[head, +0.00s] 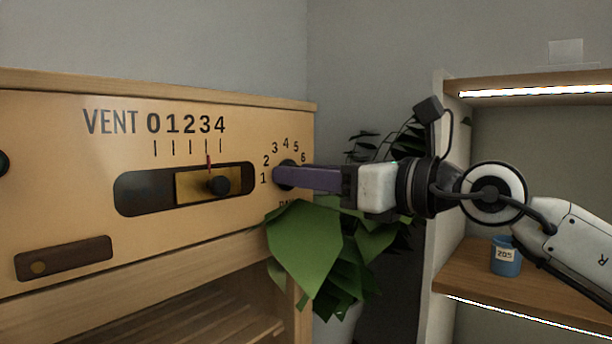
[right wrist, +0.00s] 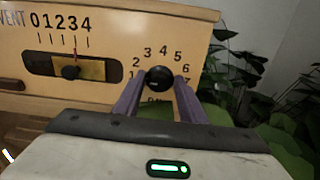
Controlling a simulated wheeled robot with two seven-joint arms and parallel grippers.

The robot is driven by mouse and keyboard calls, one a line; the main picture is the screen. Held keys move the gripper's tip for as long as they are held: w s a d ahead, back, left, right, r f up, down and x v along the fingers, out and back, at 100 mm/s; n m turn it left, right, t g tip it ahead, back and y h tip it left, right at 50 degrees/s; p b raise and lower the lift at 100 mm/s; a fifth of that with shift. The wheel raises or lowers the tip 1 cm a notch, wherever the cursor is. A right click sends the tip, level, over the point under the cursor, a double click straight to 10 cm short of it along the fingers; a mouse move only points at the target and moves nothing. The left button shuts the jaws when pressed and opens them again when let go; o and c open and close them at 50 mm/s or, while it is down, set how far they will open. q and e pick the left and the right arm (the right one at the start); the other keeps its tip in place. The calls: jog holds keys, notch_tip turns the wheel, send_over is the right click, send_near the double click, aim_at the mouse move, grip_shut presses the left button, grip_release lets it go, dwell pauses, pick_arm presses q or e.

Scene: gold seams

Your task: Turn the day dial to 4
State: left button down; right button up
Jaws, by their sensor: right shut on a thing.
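The day dial (right wrist: 160,78) is a round black knob on the wooden panel, with the numbers 1 to 7 arched around it. In the head view its dark edge (head: 287,164) shows behind my fingers, and its label below is mostly covered. My right gripper (head: 280,177) reaches in from the right. Its two purple fingers (right wrist: 160,95) stand on either side of the knob, shut on it. I cannot make out a pointer on the dial, so its setting is unclear. My left gripper is not in view.
A vent slider (head: 190,188) with a black knob sits left of the dial, its red mark near 3. A leafy plant (head: 310,240) stands under and behind my right gripper. A shelf unit (head: 440,200) at right holds a blue cup (head: 506,262).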

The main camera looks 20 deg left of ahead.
pick_arm(q)
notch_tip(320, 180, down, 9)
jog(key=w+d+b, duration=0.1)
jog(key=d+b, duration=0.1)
jog(key=b, duration=1)
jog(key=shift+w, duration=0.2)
pick_arm(e)
jog(key=m, duration=1.7)
jog(key=shift+w+f+m, duration=0.15)
jog(key=shift+w+m, duration=0.05)
jog(key=shift+m, duration=0.1)
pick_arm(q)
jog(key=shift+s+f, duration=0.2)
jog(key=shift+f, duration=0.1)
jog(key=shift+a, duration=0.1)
pick_arm(e)
jog(key=o, duration=0.7)
jog(key=shift+d, duration=0.1)
jog(key=shift+o, duration=0.2)
